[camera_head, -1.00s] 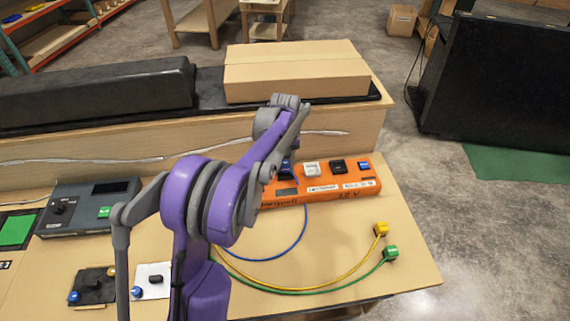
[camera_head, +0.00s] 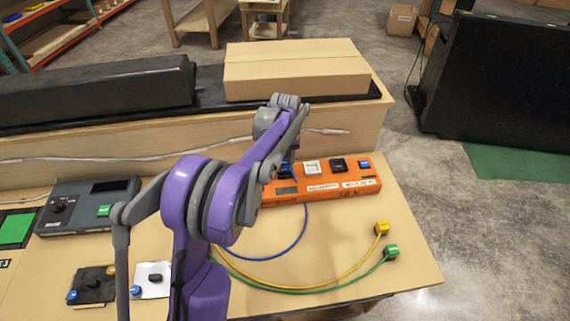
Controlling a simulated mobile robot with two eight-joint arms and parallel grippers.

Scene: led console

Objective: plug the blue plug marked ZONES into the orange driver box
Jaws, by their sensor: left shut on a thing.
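The orange driver box (camera_head: 325,197) lies on the table, with white, black and blue parts along its top. The blue cable (camera_head: 304,225) curves over the table and rises to the front of the box. A dark blue shape (camera_head: 287,169) at the box's left part, beside my forearm, looks like the blue plug; its ZONES mark cannot be read. My left arm reaches over the box's left end. Its gripper is shut on the blue plug, with its fingers mostly hidden by the arm. Whether the plug is seated cannot be told. My right gripper is not in view.
Yellow (camera_head: 382,228) and green (camera_head: 391,251) plugs lie at the table's right, their cables curving left. A grey console (camera_head: 88,205) and small switch plates (camera_head: 152,281) are at the left. A cardboard box (camera_head: 297,75) lies on the ledge behind. The front right tabletop is clear.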

